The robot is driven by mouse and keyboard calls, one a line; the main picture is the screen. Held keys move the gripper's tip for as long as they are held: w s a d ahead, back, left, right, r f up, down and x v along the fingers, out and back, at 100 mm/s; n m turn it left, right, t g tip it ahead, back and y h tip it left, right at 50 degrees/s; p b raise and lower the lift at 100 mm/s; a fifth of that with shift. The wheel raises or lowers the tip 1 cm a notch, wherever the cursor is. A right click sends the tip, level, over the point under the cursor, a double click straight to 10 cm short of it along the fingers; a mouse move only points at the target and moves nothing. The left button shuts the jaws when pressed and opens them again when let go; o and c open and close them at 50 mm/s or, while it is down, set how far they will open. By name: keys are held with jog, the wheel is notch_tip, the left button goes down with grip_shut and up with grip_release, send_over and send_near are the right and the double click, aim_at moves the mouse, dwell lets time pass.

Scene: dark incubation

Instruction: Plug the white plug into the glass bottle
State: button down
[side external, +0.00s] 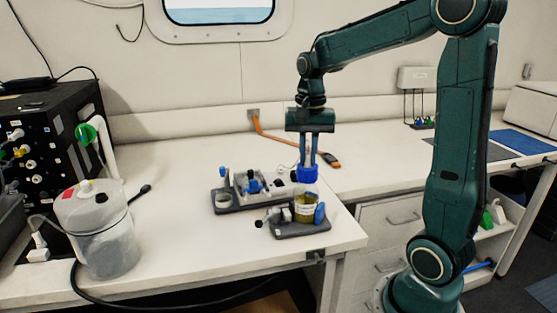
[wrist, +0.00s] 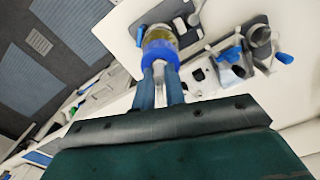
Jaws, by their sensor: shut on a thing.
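My gripper (side external: 308,172) points straight down, with a bright blue curved piece at its finger ends. In the wrist view, the gripper (wrist: 160,72) is closed, and a pale piece, apparently the white plug (wrist: 159,92), shows between the fingers. The blue piece hides most of it. The glass bottle (side external: 305,208), with yellowish contents and a pale label, stands upright in a dark holder (side external: 290,232). The gripper is directly above the bottle in the side view. In the wrist view the bottle (wrist: 159,37) shows just beyond the blue piece, which hides its mouth; contact cannot be told.
A second dark rack (side external: 222,209) with blue and white fittings stands close behind and left of the bottle. A clear lidded container (side external: 108,245) is at the bench's left. An orange strap (side external: 276,140) lies behind the gripper. The bench's front edge is close to the holder.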

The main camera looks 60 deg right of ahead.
jog(key=shift+f, duration=0.1)
jog(key=c, duration=1.4)
grip_release()
jog(key=shift+o, duration=0.2)
notch_tip(320, 180, up, 14)
jog(key=shift+f, duration=0.1)
jog(key=s+a+f+n+t, duration=0.5)
jog(key=s+a+f+n, duration=0.5)
jog(key=s+a+n, duration=0.2)
jog(key=s+a, duration=0.1)
jog(key=a, duration=0.1)
jog(key=shift+s+a+n+t, duration=0.2)
jog(key=shift+a+n+t, duration=0.1)
jog(key=shift+a+n, duration=0.1)
